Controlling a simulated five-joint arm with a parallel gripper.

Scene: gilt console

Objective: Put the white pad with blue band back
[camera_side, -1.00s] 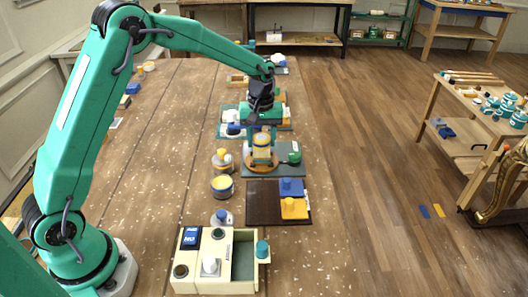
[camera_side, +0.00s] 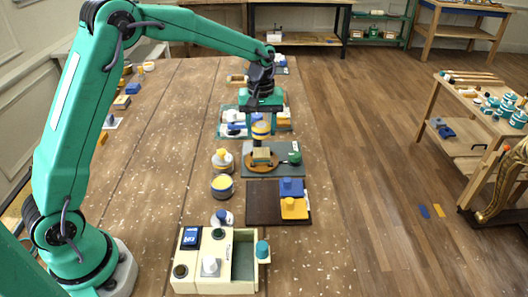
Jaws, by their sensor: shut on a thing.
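My gripper (camera_side: 262,129) points down above the grey mat (camera_side: 276,171). It is shut on a small round banded thing (camera_side: 261,130) with yellow, pale and dark bluish parts, which I take to be the white pad with blue band; it is too small to be sure. The held thing is clear of the mat. Below it on the mat lies a round brown board (camera_side: 250,166) with a small tan block (camera_side: 262,154) on it. A green knobbed thing (camera_side: 294,158) stands at the mat's right.
Left of the mat stand a yellow-knobbed piece (camera_side: 222,160) and a yellow-topped tin (camera_side: 222,186). In front is a dark brown board (camera_side: 263,203) with a blue block (camera_side: 291,187) and a yellow block (camera_side: 294,208). A cream box (camera_side: 215,285) stands nearest. The table's left middle is clear.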

